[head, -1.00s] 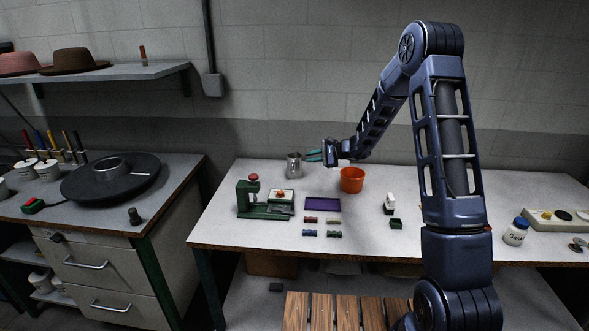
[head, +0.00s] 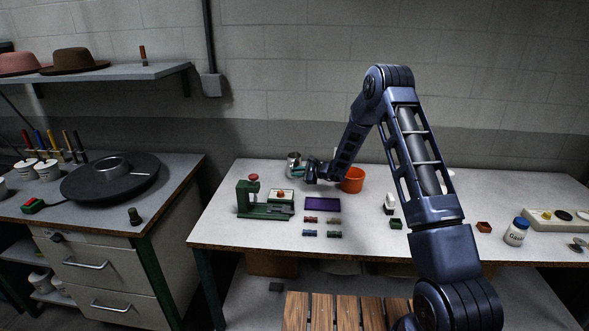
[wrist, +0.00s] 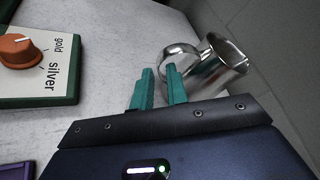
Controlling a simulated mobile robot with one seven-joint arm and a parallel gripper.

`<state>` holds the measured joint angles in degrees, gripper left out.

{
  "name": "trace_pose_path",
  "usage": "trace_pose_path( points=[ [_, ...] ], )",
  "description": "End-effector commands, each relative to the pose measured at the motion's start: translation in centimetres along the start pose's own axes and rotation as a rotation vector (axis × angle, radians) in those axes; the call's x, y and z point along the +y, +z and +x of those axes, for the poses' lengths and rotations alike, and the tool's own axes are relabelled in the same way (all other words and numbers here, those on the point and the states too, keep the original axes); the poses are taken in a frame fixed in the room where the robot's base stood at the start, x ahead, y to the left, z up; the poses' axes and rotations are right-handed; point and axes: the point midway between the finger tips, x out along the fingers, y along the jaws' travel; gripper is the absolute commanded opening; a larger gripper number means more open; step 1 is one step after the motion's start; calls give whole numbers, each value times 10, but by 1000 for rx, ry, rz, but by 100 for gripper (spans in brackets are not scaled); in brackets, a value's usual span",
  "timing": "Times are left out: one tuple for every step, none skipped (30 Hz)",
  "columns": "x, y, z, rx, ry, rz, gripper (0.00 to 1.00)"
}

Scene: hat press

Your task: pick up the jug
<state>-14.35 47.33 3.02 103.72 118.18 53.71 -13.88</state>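The jug (head: 293,159) is a shiny metal cup with a loop handle, standing at the back left of the workbench in the head view. In the wrist view the jug (wrist: 222,75) is right of centre, with its handle turned toward my fingers. My gripper (wrist: 159,74) has two teal fingers with a gap between them, and their tips are at the handle. The near part of the handle seems to lie at the gap; contact cannot be told. In the head view my gripper (head: 303,170) is right beside the jug, its fingers largely hidden.
An orange pot (head: 352,181) stands close to the right of my gripper. A green press (head: 262,199) and a silver/gold dial box (wrist: 35,68) are in front of the jug. A purple tray (head: 322,204) and several small blocks lie nearer the front edge. A wall rises behind.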

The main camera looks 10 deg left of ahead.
Motion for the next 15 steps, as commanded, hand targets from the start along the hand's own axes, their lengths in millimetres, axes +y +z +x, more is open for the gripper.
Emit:
trace_pose_path(
  points=[
    [0,0,4,0,0,-1,15],
    [0,0,5,0,0,-1,15],
    [0,0,7,-1,0,-2,15],
    [0,0,8,-1,0,-2,15],
    [0,0,10,-1,1,-2,15],
    [1,0,13,-1,1,-2,15],
    [1,-1,16,-1,1,-2,15],
    [2,-2,19,-1,2,-1,15],
    [2,-2,24,-1,1,-2,15],
    [2,-2,29,-1,1,-2,15],
    [2,-2,33,-2,1,-2,15],
    [3,-3,39,-2,2,-2,15],
    [3,-3,43,-2,1,-2,15],
    [2,-3,47,-2,1,-2,15],
    [3,-3,51,-2,1,-1,15]
  ],
)
